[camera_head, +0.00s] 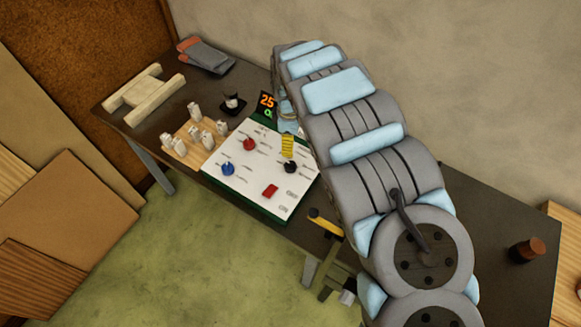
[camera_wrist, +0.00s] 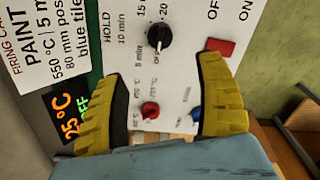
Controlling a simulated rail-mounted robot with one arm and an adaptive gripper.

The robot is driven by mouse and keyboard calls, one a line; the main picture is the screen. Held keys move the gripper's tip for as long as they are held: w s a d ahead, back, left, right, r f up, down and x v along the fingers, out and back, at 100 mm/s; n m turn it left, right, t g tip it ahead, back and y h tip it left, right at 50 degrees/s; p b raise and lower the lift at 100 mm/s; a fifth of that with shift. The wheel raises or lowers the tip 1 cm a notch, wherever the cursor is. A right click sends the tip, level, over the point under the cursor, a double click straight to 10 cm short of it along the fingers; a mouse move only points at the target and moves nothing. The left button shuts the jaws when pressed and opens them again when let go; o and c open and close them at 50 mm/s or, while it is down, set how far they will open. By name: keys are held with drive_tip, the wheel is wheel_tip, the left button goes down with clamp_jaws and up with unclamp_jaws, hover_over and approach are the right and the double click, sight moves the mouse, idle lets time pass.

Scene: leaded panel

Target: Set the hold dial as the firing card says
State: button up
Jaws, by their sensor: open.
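The hold dial is a black knob (camera_wrist: 159,37) on a white control panel (camera_wrist: 118,62), beside the word HOLD and minute marks including 10, 15 and 20. Its white pointer line faces down in the wrist view, toward a small OFF mark. The dial also shows in the head view (camera_head: 290,168). The firing card (camera_wrist: 40,40) reads PAINT, 550 °C and 5 m, cut off by the finger-side framing. My gripper (camera_wrist: 163,72) is open with nothing between its yellow fingers; the dial appears beyond the fingertips. In the head view, a yellow finger (camera_head: 287,145) is just above the dial.
A red knob (camera_wrist: 150,110), a blue knob (camera_wrist: 196,112) and a red switch (camera_wrist: 220,46) share the panel. The display (camera_wrist: 68,115) reads 25 °C. Small pale figures (camera_head: 194,138) stand left of the panel.

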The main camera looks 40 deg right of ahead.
sight(291, 163)
drive_tip(key=shift+f, duration=6.65)
drive_tip(key=c, duration=1.2)
